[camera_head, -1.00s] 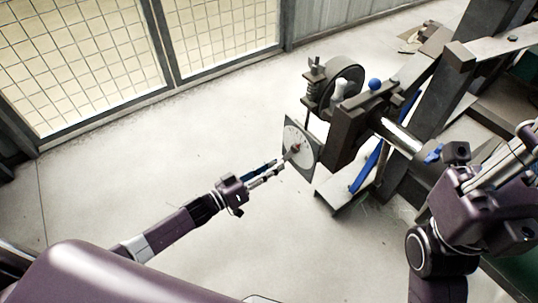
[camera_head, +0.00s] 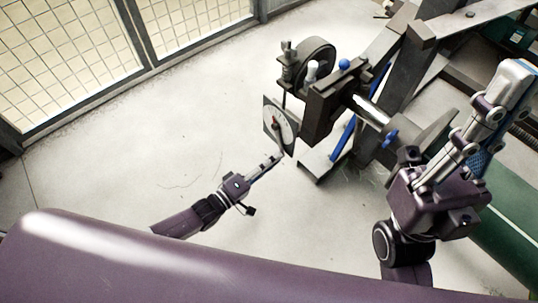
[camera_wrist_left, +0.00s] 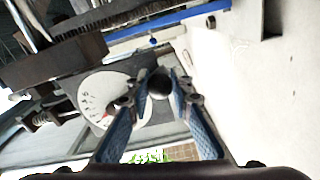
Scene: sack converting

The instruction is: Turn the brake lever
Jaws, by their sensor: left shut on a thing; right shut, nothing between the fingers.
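The brake lever's dark round knob (camera_wrist_left: 159,82) sits between the fingers of my left gripper (camera_wrist_left: 160,88). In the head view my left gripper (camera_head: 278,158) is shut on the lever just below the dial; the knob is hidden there. My right gripper (camera_head: 515,80) is shut and empty, raised at the right, away from the dial.
The dark machine frame (camera_head: 335,108) carries a wheel (camera_head: 316,62), a blue knob (camera_head: 344,64) and a steel shaft (camera_head: 372,112). A green roll (camera_head: 510,215) lies at the lower right. A mesh fence (camera_head: 75,55) stands at the left. The floor between is clear.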

